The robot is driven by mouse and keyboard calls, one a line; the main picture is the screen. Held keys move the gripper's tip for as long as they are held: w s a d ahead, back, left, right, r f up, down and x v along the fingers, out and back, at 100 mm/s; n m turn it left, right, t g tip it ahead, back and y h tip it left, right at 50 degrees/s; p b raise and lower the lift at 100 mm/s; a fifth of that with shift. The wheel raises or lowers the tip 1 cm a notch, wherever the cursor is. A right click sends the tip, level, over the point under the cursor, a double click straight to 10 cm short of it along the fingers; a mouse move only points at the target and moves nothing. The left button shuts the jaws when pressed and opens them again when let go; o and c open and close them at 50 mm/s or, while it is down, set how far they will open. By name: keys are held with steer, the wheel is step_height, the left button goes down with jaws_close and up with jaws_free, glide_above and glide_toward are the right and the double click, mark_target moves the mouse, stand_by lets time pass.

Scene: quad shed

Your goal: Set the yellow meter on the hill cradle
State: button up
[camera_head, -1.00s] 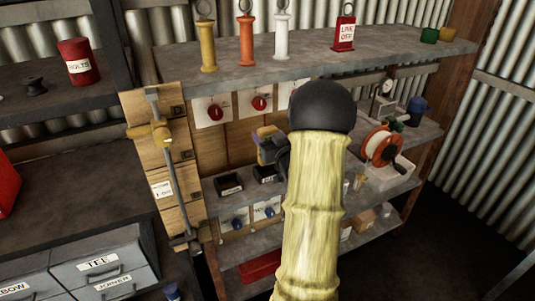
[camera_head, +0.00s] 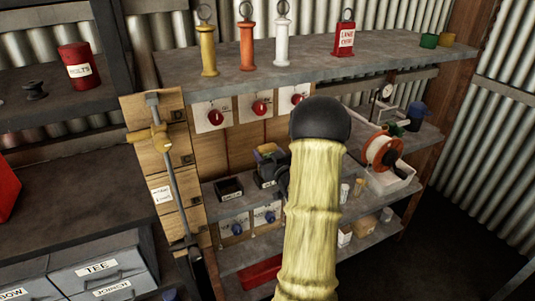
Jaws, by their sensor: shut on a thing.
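The yellow meter (camera_head: 267,151) shows as a small yellow top above the middle shelf, left of my arm. A black open cradle (camera_head: 229,189) with a small label sits on the shelf to the left. The meter is over or at the place of a second black cradle, which my gripper now mostly covers. I cannot tell whether the meter touches it. The cradle labels are too small to read, so I cannot tell which is the hill cradle.
Panels with red knobs (camera_head: 215,117) stand behind the shelf; panels with blue knobs (camera_head: 236,228) sit below it. An orange and white reel (camera_head: 382,151) in a white tray is to the right. A wooden post with a valve rod (camera_head: 168,165) stands left.

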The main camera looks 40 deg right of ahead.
steer(key=shift+f, duration=0.15)
steer(key=o, duration=1.2)
steer(key=shift+r, duration=0.2)
steer(key=b+v, duration=0.1)
steer(key=v, duration=1.1)
steer(key=shift+f, duration=0.1)
